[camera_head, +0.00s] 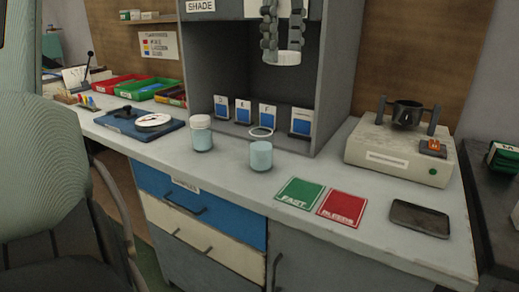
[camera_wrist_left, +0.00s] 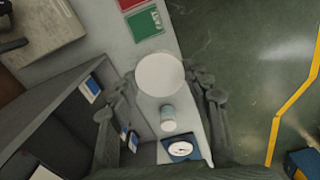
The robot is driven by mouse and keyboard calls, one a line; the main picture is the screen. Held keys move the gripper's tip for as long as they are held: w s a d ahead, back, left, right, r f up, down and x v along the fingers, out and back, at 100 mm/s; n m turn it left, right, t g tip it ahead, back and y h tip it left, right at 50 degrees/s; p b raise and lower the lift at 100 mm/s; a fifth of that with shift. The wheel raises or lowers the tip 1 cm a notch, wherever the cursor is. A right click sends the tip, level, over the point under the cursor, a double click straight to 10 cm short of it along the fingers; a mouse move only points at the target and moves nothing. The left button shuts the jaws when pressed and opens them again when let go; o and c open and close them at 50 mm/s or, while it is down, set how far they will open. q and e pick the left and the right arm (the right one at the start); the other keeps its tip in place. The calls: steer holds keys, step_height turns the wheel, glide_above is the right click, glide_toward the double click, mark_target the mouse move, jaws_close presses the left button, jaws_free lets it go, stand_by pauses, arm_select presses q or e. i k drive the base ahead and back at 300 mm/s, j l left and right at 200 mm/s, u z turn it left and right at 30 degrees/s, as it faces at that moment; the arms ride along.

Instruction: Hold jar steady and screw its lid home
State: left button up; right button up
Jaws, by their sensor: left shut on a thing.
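My left gripper (camera_head: 283,50) hangs from the top of the head view, in front of the dark booth. It is shut on a round white lid (camera_head: 288,59), held well above the counter. In the left wrist view the lid (camera_wrist_left: 160,74) shows as a white disc between the fingers. A pale blue jar (camera_head: 261,156) without a lid stands upright on the counter, below and slightly left of the held lid, apart from it. A second pale blue jar (camera_head: 202,140) with a whitish lid on top stands to its left. My right gripper is not in view.
Green (camera_head: 300,193) and red (camera_head: 341,207) cards and a dark tray (camera_head: 420,218) lie to the right. A grey machine (camera_head: 385,152) stands behind them.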

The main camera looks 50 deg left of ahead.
mark_target(261, 138)
steer(key=j+u, duration=0.2)
steer(key=j, duration=0.4)
steer(key=i+j+u, duration=0.2)
steer(key=j, duration=0.35)
steer(key=j+u, duration=0.2)
steer(key=j, duration=0.4)
